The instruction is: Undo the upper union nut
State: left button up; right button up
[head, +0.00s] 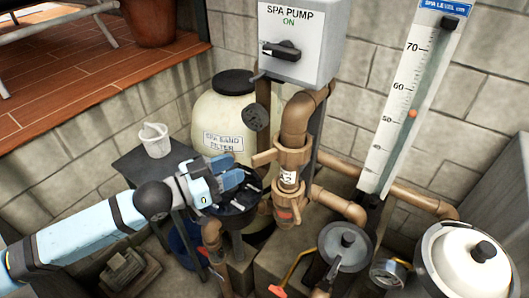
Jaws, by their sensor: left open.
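The upper union nut (291,156) is a brown ring with a lug sticking out to its left. It sits on the upright brown pipe, just above a short section with a white label (288,177). A similar lower nut (286,207) is below that section. My left gripper (243,186) is open, left of and a little below the upper nut, apart from it in the picture. It is in front of the sand filter and over a dark round tray (236,211). Whether the thread of the upper nut is loose cannot be seen. My right gripper is not in view.
A grey SPA PUMP switch box (303,42) hangs above the pipe. The cream sand filter (222,113) stands behind. A white cup (154,140) is on a dark side table (137,164). A level gauge (408,105) and lidded housings (344,246) are at the right.

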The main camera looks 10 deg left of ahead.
aim_at(276, 150)
pick_arm(q)
jog(key=p+x, duration=0.1)
jog(key=x, duration=0.8)
grip_shut()
